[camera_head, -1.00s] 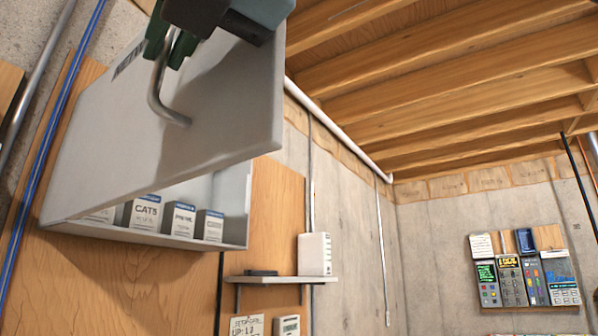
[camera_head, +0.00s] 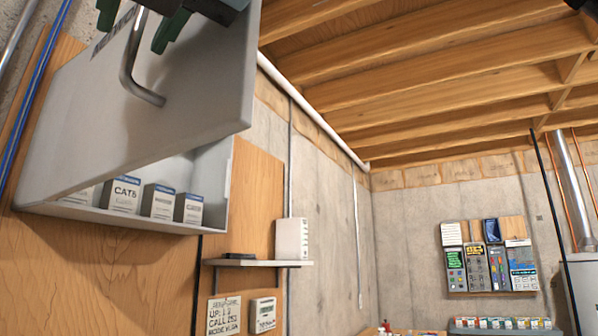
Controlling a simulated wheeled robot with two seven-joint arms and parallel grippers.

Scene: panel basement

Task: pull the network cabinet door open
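The network cabinet (camera_head: 120,217) hangs on a plywood board at the left. Its pale grey door (camera_head: 190,90) is swung outward and up, and the cabinet's lower inside shows beneath it. Small boxes, one marked CAT5 (camera_head: 122,194), stand inside. A bent metal handle (camera_head: 128,72) sticks out from the door's face. My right gripper (camera_head: 132,38) is at the top edge, its green fingers spread apart on either side of the handle's upper part. I cannot tell whether they touch it. The gripper's upper part is cut off by the frame. My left gripper is not in view.
A small wall shelf (camera_head: 258,263) with a white device (camera_head: 292,239) is right of the cabinet. A panel of instruments (camera_head: 488,258) hangs on the far wall. Wooden joists (camera_head: 430,60) run overhead. A pipe (camera_head: 310,110) runs along the wall top.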

